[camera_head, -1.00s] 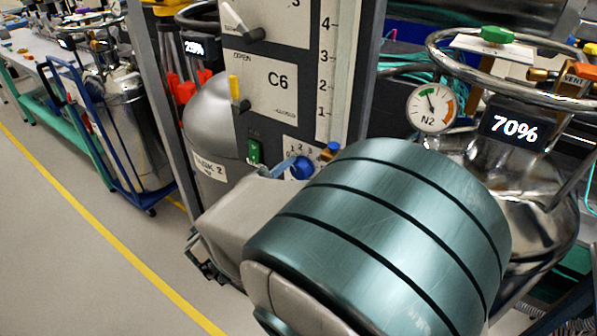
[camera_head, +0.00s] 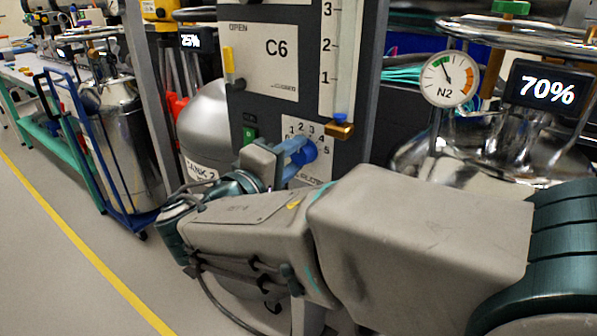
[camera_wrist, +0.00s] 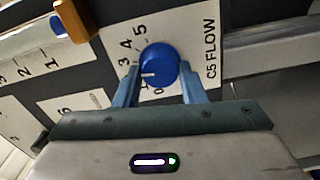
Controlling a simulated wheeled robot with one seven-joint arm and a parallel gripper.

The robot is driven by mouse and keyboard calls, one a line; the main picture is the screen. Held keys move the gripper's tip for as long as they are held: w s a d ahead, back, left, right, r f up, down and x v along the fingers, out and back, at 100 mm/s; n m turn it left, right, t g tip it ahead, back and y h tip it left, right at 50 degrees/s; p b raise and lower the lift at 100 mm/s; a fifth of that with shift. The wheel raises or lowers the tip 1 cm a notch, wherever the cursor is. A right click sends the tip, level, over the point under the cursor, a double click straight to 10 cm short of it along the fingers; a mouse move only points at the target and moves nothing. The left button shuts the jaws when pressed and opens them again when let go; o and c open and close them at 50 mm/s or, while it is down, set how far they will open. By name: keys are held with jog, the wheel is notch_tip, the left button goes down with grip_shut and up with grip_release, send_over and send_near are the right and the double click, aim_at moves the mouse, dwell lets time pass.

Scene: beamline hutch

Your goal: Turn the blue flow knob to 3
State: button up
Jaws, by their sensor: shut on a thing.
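The blue flow knob (camera_head: 308,152) sits on a white numbered dial plate (camera_head: 291,124) on the dark panel. It also shows in the wrist view (camera_wrist: 158,66), where the plate reads "C5 FLOW". Its white pointer line lies on the low-number side, near 1; the exact reading is unclear because a finger covers part of the scale. My gripper (camera_wrist: 160,72) has its blue fingers on either side of the knob, shut on it. In the head view my gripper (camera_head: 294,160) reaches the knob from the left, its body hiding part of the plate's lower left.
A brass fitting with a blue top (camera_head: 341,127) juts out just right of the dial. A green switch (camera_head: 249,135) is left of it. The C6 plate with a yellow lever (camera_head: 228,66) is above. The N2 gauge (camera_head: 449,79) and a steel tank stand at right.

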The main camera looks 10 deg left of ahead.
jog(key=shift+f+m+b, duration=0.15)
jog(key=shift+m+b, duration=0.35)
jog(key=shift+b, duration=0.2)
jog(key=o, duration=1)
jog(key=p+v, duration=0.2)
jog(key=v, duration=1.2)
